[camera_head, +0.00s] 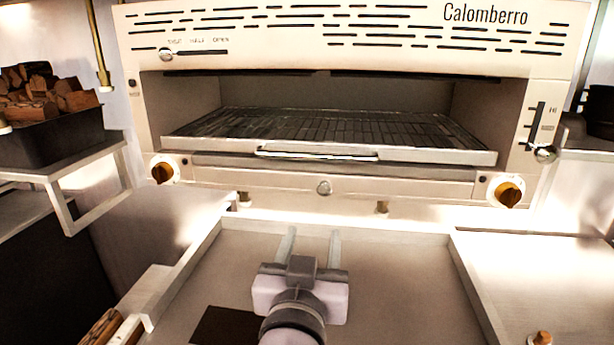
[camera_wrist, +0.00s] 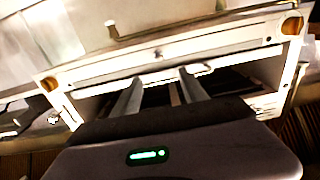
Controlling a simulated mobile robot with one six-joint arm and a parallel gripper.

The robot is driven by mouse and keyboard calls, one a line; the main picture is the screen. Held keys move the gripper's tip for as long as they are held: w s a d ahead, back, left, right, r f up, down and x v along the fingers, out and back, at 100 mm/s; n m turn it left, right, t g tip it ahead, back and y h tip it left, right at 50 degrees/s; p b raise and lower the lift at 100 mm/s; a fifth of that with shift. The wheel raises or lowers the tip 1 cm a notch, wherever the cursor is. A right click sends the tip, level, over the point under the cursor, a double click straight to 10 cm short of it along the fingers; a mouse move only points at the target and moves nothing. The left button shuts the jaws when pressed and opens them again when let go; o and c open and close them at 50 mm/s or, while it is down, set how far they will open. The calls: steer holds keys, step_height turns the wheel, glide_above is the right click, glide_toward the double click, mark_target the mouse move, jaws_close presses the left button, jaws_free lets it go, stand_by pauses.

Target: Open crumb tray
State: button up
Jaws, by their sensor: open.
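The crumb tray front (camera_head: 400,188) is a long cream panel along the bottom of the Calomberro grill, flush with its face and closed. A small round knob (camera_head: 323,187) sits at its middle; it also shows in the wrist view (camera_wrist: 158,54), where the grill appears upside down. My gripper (camera_head: 313,234) is open, its two fingers pointing towards the grill, with nothing between them. In the head view it appears below the knob, apart from it. In the wrist view the fingertips (camera_wrist: 160,76) appear close to the knob in the picture; the gap in depth is unclear.
Above the panel is a wire rack (camera_head: 330,130) with a bar handle (camera_head: 318,153). Orange knobs flank it at left (camera_head: 162,170) and right (camera_head: 508,192). A lever (camera_head: 544,153) sticks out at right. A rimmed counter (camera_head: 400,275) lies below my gripper. A firewood box (camera_head: 50,135) stands left.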

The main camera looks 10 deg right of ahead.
steer(key=p, duration=0.6)
glide_toward(324, 189)
steer(key=b+x, duration=0.1)
steer(key=x, duration=0.8)
steer(key=shift+b, duration=0.4)
steer(key=shift+c, duration=0.2)
jaws_close()
